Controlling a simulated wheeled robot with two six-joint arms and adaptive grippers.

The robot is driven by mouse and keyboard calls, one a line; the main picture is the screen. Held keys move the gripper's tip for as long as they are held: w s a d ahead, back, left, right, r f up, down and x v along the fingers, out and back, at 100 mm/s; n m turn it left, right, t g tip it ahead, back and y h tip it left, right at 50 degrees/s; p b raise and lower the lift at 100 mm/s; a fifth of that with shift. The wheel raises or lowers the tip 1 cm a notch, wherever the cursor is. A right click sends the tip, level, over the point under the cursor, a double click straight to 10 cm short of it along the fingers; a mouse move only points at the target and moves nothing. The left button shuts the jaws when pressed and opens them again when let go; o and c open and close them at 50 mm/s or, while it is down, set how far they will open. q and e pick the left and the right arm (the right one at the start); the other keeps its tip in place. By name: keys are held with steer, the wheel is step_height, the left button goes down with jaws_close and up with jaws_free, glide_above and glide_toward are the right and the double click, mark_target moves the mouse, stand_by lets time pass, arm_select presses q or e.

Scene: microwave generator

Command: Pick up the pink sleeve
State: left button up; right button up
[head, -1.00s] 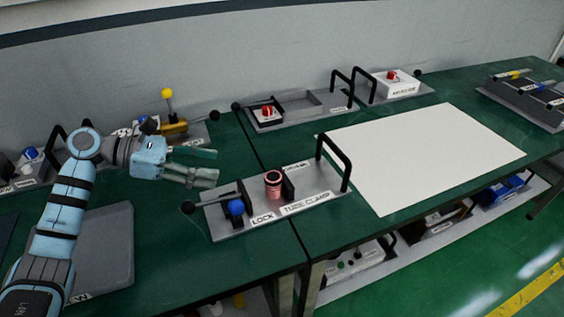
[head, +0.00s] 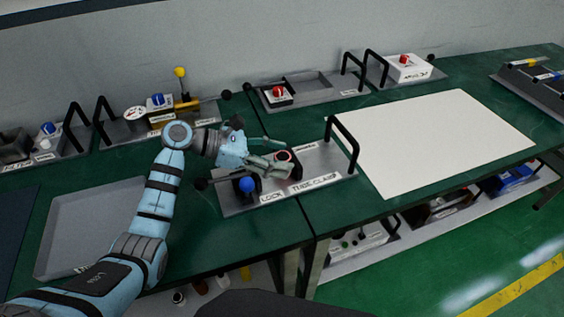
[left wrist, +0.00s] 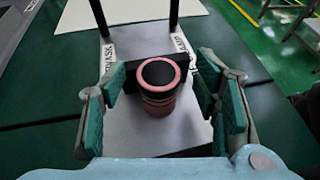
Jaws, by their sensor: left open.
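The pink sleeve (left wrist: 158,104) stands upright on the tube clamp plate (left wrist: 118,142), a pink cylinder with a dark top, against a black clamp block. In the head view only part of the sleeve (head: 284,155) shows behind my gripper's fingers. My left gripper (head: 283,164) is open at the sleeve. In the left wrist view its green-padded fingers (left wrist: 162,108) stand on either side of the sleeve, with a visible gap on each side. My right gripper is not in view.
A black handle (head: 342,140) rises at the plate's right end. A blue-knobbed lock lever (head: 247,185) is at its left front. A white sheet (head: 440,145) lies to the right. A grey tray (head: 75,235) is at the left. Other fixtures line the wall.

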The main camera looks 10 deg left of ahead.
arm_select(q)
steer(key=shift+a, duration=0.15)
steer(key=c, duration=1)
steer(key=shift+c, duration=1.3)
